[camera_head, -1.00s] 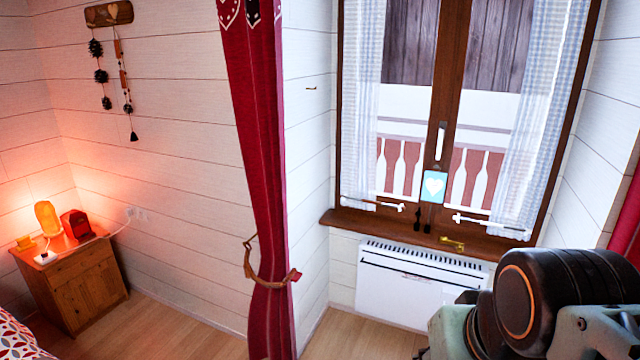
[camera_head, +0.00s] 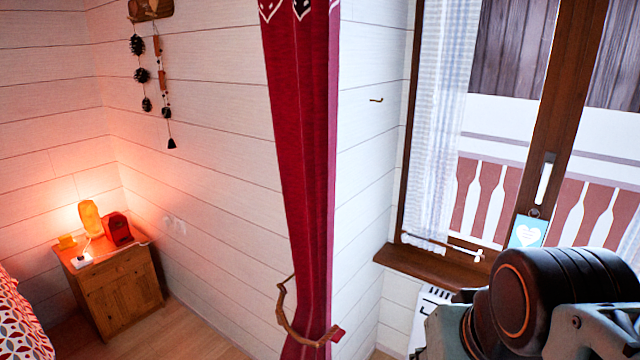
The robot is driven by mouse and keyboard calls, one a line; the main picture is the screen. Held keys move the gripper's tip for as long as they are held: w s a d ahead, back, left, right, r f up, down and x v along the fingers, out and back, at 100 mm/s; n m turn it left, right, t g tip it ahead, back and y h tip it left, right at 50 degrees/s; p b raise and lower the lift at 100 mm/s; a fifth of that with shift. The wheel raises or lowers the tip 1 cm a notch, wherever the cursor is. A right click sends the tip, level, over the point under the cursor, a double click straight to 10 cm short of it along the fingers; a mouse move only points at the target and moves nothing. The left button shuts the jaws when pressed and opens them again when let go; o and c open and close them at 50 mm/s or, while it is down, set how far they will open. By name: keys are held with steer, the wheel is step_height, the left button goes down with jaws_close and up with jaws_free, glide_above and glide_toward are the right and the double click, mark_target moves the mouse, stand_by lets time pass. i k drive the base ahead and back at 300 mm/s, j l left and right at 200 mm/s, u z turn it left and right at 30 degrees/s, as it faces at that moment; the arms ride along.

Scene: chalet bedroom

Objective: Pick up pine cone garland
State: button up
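The pine cone garland (camera_head: 141,75) hangs on the white plank wall at the upper left. It has dark pine cones on one string, and beside it hangs a second string (camera_head: 162,88) with reddish-brown pieces and a dark tassel. Both hang from a wooden wall plaque (camera_head: 150,9), cut off by the top edge of the view. My arm shows at the lower right, far from the garland. My gripper is not in view.
A wooden nightstand (camera_head: 112,290) with a glowing lamp (camera_head: 91,219) and a red box (camera_head: 117,229) stands below the garland. A patterned bed (camera_head: 18,315) is at the lower left. A red curtain (camera_head: 305,170) hangs between the garland and the window. Wooden floor (camera_head: 195,335) shows in front.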

mark_target(141, 75)
steer(key=i+u, duration=0.75)
steer(key=i, duration=0.15)
steer(key=i+u, duration=0.35)
steer(key=i+l+u, duration=0.15)
steer(key=i+u, duration=0.2)
steer(key=k, duration=0.35)
steer(key=k+j+u, duration=0.1)
steer(key=u, duration=0.4)
steer(key=i, duration=1.1)
steer(key=i+j+z, duration=0.15)
steer(key=i, duration=1)
steer(key=i+z, duration=0.75)
steer(key=i, duration=0.15)
